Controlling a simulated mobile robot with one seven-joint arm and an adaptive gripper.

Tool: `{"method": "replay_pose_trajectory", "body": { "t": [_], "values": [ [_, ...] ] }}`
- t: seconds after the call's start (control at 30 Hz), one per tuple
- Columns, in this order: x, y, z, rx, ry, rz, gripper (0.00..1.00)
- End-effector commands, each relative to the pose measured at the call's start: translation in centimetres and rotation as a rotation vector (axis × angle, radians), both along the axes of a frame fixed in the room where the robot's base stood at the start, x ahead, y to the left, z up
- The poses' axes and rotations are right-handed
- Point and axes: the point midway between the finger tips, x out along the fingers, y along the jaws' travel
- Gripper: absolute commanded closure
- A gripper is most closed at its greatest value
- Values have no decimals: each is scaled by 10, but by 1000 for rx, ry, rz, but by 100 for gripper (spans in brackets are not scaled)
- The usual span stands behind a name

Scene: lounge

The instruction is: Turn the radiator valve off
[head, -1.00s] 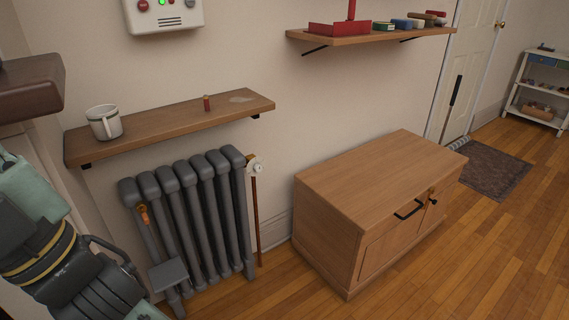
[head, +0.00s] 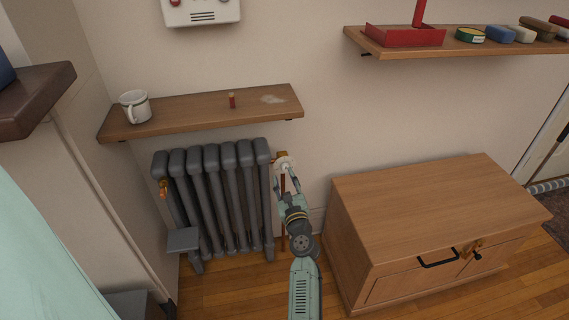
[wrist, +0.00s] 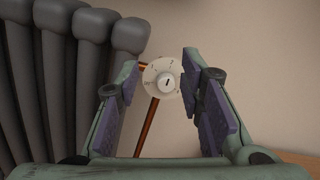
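The grey radiator (head: 212,200) stands against the wall under a wooden shelf. Its white round valve knob (head: 285,164) is at the upper right end, on a copper pipe. In the wrist view the valve knob (wrist: 162,78) faces the camera, with dark marks around its dial and a dark mark at its centre. My gripper (head: 289,180) is just in front of and below the knob in the head view. In the wrist view my gripper (wrist: 160,88) is open, with a finger on each side of the knob and nothing held. I cannot tell whether the fingers touch it.
A wooden cabinet (head: 430,225) stands close on the right. A second shelf (head: 460,46) holds a red tray and several small items.

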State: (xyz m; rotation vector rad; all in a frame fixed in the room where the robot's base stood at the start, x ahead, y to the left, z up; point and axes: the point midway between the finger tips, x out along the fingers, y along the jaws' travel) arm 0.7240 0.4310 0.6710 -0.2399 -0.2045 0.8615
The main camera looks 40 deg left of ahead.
Motion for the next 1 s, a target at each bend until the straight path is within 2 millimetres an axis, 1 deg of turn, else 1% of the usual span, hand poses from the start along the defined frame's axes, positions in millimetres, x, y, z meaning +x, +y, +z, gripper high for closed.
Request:
{"method": "replay_pose_trajectory", "body": {
  "t": [0.03, 0.1, 0.2, 0.27, 0.33, 0.6, 0.7, 0.83, 1.0],
  "values": [
    [1, -8, -20, 28, 92, 1, 66],
    [3, -16, -39, 64, 179, -2, 66],
    [7, -18, -51, 87, 231, -6, 66],
    [11, -14, -53, 91, 238, -6, 66],
    [18, -6, -52, 92, 235, -7, 66],
    [51, 32, -52, 91, 232, -8, 66],
    [60, 43, -51, 90, 231, -8, 66],
    [69, 54, -52, 88, 231, -7, 66],
    [74, 60, -51, 87, 229, -7, 66]
  ]
}}
